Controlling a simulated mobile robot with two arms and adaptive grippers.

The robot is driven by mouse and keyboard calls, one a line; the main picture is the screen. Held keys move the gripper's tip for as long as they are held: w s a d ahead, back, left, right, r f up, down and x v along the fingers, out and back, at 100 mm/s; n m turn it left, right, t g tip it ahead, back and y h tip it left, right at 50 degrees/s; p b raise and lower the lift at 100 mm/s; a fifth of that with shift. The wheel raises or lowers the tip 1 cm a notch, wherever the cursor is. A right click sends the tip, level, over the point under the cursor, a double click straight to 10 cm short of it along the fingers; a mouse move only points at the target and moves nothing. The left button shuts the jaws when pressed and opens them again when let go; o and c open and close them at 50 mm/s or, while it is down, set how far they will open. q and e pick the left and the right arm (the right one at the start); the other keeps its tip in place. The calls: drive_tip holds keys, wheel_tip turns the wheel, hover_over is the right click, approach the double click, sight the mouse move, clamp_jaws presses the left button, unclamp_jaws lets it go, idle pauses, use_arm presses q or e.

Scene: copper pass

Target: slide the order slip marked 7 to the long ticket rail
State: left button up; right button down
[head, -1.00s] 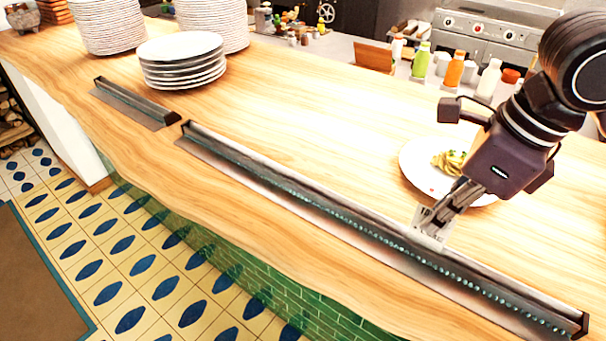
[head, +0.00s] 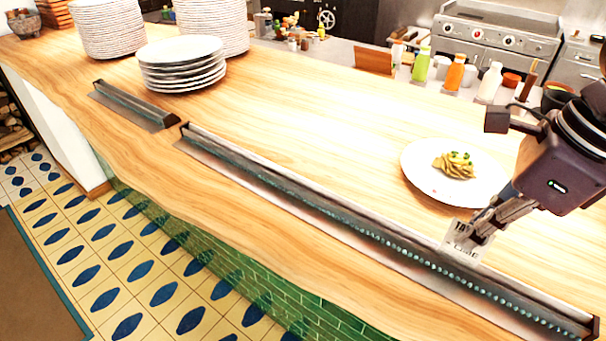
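The long ticket rail (head: 330,212) runs diagonally along the wooden counter, from the middle left to the lower right. A small white order slip (head: 461,241) with dark print stands at the rail's right half. Its lower edge appears to be at the rail; I cannot clearly read a 7 on it. My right gripper (head: 484,232) comes in from the right, its fingers close together at the slip's right side, and they look shut on it. The fingers hide part of the slip. My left gripper is not in view.
A plate of pasta (head: 425,178) sits just behind the slip. A shorter rail (head: 135,105) and a stack of plates (head: 180,55) stand at the left. Bottles (head: 454,73) line the back. The counter's middle is clear.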

drive_tip(key=shift+s+d+b, duration=0.5)
drive_tip(key=shift+s+d, duration=0.1)
drive_tip(key=shift+d, duration=0.25)
drive_tip(key=shift+s+d+b, duration=0.45)
drive_tip(key=shift+s+d, duration=0.1)
drive_tip(key=shift+d, duration=0.25)
drive_tip(key=shift+s+d+b, duration=0.65)
drive_tip(key=shift+s+d, duration=0.25)
drive_tip(key=shift+d, duration=0.3)
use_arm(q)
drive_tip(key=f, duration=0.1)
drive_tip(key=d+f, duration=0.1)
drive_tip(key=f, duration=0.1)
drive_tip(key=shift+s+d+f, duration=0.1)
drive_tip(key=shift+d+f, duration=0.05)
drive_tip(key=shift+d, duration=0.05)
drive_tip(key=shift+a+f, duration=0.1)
use_arm(e)
drive_tip(key=shift+d, duration=0.1)
drive_tip(key=shift+s+d+f, duration=0.1)
drive_tip(key=shift+s+d, duration=0.05)
drive_tip(key=shift+s+d+b, duration=0.4)
drive_tip(key=shift+d+b, duration=0.15)
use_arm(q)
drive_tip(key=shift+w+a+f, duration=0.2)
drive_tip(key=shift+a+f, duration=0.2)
